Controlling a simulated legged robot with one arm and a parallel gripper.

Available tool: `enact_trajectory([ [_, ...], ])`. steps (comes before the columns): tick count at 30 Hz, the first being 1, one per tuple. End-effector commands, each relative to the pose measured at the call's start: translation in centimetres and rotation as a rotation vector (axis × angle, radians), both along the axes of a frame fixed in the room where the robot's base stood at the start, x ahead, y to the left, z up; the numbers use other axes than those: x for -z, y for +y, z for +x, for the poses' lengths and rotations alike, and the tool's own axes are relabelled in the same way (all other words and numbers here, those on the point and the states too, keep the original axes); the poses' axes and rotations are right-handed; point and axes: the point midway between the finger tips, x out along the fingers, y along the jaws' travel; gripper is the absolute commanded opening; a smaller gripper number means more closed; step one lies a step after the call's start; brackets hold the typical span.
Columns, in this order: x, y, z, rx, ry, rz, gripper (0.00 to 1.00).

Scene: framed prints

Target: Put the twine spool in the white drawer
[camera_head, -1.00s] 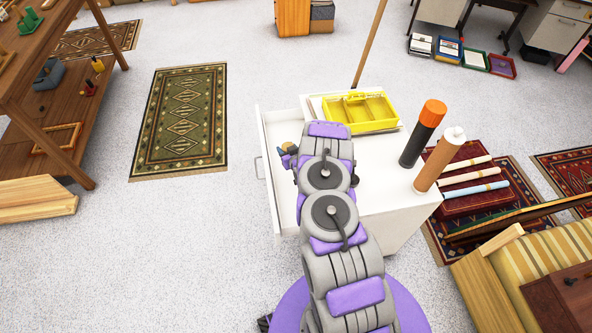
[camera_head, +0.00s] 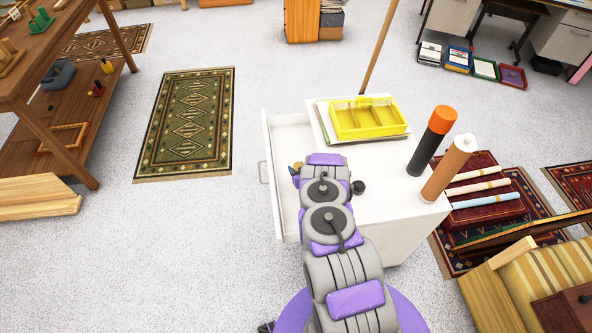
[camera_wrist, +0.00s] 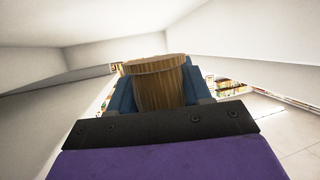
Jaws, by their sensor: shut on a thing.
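The twine spool (camera_wrist: 158,85) is a brown ribbed cylinder in the wrist view, held between the blue fingers of my gripper (camera_wrist: 160,90). In the head view my gripper (camera_head: 296,175) is mostly hidden by my arm, and only a bit of brown and blue shows at its left. The white drawer (camera_head: 287,133) is pulled out to the left of the white cabinet (camera_head: 390,175). My gripper is at the drawer, and pale walls rise on both sides in the wrist view. I cannot tell whether the spool touches the drawer floor.
On the cabinet top are a yellow divided tray (camera_head: 369,120), a black tube with an orange cap (camera_head: 432,140) and a brown tube (camera_head: 449,168). A wooden pole (camera_head: 377,48) stands behind. Floor to the left is open around a green rug (camera_head: 187,125).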

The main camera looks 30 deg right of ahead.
Motion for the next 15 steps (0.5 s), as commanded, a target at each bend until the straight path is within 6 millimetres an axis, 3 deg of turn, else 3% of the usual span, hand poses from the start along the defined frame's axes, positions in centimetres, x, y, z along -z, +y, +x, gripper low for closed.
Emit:
enact_trajectory([
  [15, 0.71, 0.42, 0.01, 0.001, 0.0, -0.008, 0.16],
])
